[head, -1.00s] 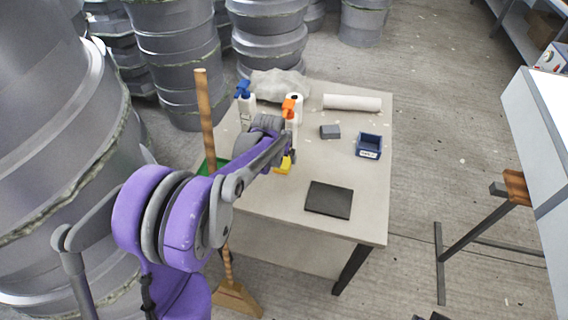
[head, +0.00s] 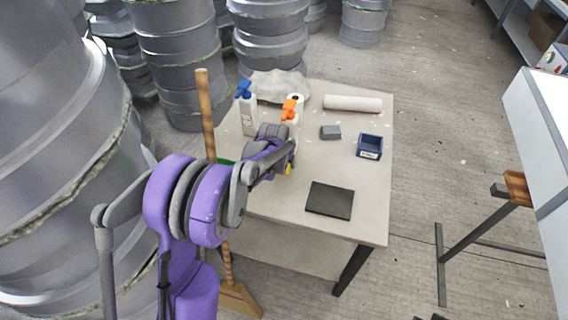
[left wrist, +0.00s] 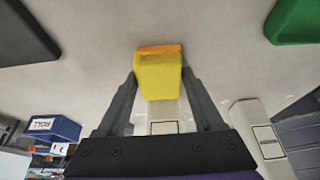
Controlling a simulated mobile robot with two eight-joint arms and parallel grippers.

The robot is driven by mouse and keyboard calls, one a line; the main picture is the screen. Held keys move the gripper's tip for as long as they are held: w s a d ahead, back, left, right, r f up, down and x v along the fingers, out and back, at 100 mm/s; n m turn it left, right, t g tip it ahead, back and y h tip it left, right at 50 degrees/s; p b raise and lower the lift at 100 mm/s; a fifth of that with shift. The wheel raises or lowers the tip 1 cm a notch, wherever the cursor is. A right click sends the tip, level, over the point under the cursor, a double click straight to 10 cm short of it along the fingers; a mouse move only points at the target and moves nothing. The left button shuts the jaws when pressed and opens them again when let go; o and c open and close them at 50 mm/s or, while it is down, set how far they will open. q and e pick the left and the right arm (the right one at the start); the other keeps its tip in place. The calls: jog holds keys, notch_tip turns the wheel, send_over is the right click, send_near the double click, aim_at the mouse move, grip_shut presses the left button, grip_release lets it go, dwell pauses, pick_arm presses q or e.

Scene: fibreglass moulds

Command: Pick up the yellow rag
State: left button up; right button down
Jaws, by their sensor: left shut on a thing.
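The yellow rag (left wrist: 158,78) is a small folded yellow block with an orange-toned edge in the left wrist view. My left gripper (left wrist: 160,88) is shut on it, with a finger on each side. In the head view only a small bit of the yellow rag (head: 288,169) shows beside my left gripper, over the table (head: 275,205). The arm hides the rest. I cannot tell how high the rag is above the table top. My right gripper is not in view.
A blue-topped bottle (head: 247,110) and an orange-topped bottle (head: 292,110) stand behind the gripper. A dark flat pad (head: 330,200), blue bin (head: 369,146), grey block (head: 330,132) and white roll (head: 352,103) lie rightward. A broom (head: 207,120) leans at the left edge.

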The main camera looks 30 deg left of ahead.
aim_at(283, 164)
pick_arm(q)
jog(key=c, duration=0.3)
jog(key=shift+r, duration=0.1)
jog(key=shift+s+r, duration=0.15)
jog(key=shift+r, duration=0.05)
notch_tip(283, 164, up, 6)
jog(key=shift+r, duration=0.1)
jog(key=s+d, duration=0.2)
jog(key=s, duration=0.7)
jog(key=s+d, duration=0.2)
jog(key=s, duration=0.8)
jog(key=shift+d, duration=0.3)
jog(key=shift+s+r, duration=0.1)
